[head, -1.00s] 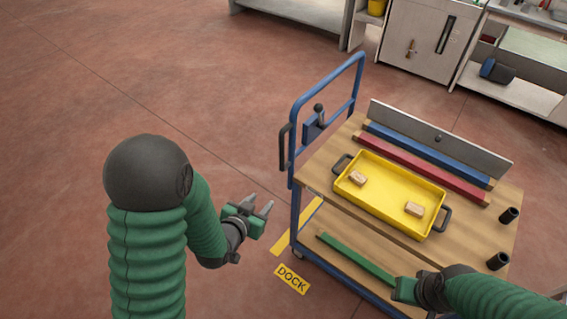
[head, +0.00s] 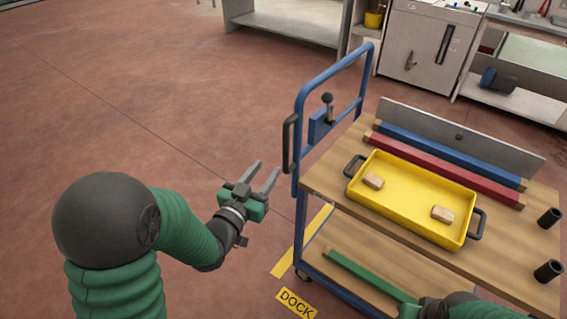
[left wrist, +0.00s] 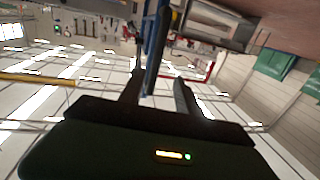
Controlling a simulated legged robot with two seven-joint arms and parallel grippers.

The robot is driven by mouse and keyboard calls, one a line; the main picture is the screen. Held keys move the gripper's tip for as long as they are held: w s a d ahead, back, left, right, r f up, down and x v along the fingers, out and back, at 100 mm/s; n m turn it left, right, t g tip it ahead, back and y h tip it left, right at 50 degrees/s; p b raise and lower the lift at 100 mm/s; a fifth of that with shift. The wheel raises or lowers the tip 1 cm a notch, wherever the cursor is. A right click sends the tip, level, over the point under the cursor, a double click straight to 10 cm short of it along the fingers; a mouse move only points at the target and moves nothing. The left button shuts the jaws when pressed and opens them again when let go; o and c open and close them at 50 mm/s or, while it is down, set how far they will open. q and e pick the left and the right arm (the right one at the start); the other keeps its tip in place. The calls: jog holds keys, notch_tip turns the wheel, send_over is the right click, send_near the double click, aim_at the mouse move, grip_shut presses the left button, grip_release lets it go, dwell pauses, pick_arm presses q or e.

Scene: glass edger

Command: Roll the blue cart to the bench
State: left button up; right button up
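The blue cart (head: 299,180) stands at the right in the head view, with wooden shelves and a tall blue push frame on its left end. A black upright grip (head: 288,143) and a lever with a dark knob (head: 327,105) are on that frame. My left gripper (head: 268,166) is open and empty, just left of the black grip and apart from it. In the left wrist view a blue bar (left wrist: 152,55) shows beyond the open fingers (left wrist: 160,80). My right gripper (head: 412,309) is at the bottom edge by a green bar (head: 365,273); its fingers are hidden.
On the cart top are a yellow tray (head: 405,223) with two small blocks, red and blue bars, a grey panel and two dark cups. A DOCK label (head: 296,302) marks the floor. A grey bench (head: 285,27) and cabinets (head: 416,45) stand behind. The floor left is clear.

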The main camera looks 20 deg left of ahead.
aim_at(285, 149)
pick_arm(q)
jog(key=w+d, duration=0.1)
jog(key=w, duration=0.2)
jog(key=w+d, duration=0.1)
jog(key=w, duration=0.6)
jog(key=shift+d, duration=0.4)
jog(key=shift+w, duration=0.4)
jog(key=shift+w+a, duration=0.15)
jog(key=shift+a, duration=0.1)
jog(key=shift+d, duration=0.1)
grip_shut()
